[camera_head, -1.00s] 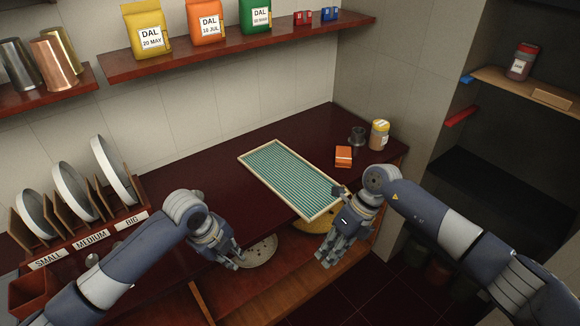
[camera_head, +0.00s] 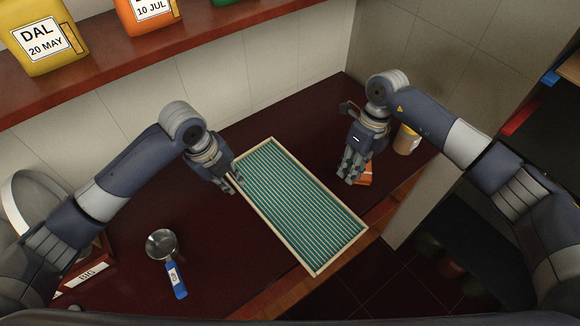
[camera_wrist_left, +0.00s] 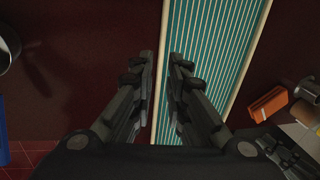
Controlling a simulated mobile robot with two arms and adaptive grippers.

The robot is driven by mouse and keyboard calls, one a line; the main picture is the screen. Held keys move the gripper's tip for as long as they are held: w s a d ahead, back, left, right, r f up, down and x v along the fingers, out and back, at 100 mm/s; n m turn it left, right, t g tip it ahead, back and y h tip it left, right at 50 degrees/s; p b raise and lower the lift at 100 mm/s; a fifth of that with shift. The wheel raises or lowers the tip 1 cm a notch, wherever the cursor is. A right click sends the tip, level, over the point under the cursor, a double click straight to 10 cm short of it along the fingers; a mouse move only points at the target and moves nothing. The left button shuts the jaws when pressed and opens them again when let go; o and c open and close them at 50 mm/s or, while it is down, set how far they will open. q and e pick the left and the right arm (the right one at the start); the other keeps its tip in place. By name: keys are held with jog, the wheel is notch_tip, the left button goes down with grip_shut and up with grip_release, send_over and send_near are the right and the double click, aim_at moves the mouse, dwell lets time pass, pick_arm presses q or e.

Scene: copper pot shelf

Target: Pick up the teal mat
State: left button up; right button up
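The teal mat (camera_head: 300,205), ribbed with a cream border, lies flat on the dark red counter and reaches its front edge. It also shows in the left wrist view (camera_wrist_left: 215,45). My left gripper (camera_head: 232,187) is at the mat's left long edge. In the left wrist view its fingers (camera_wrist_left: 160,60) are open, with the cream border running between them. I cannot tell whether they touch it. My right gripper (camera_head: 351,177) points down to the right of the mat, apart from it, in front of an orange box. Its fingers look parted and empty.
A metal scoop (camera_head: 162,245) with a blue handle lies left of the mat. The orange box (camera_head: 366,172) and a yellow-lidded jar (camera_head: 406,140) stand at the right. The counter behind the mat is clear.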

aim_at(245, 196)
pick_arm(q)
jog(key=shift+s+r, duration=0.1)
jog(key=shift+r, duration=0.2)
pick_arm(e)
jog(key=shift+s+r, duration=0.1)
jog(key=shift+r, duration=0.25)
pick_arm(q)
jog(key=shift+f, duration=0.1)
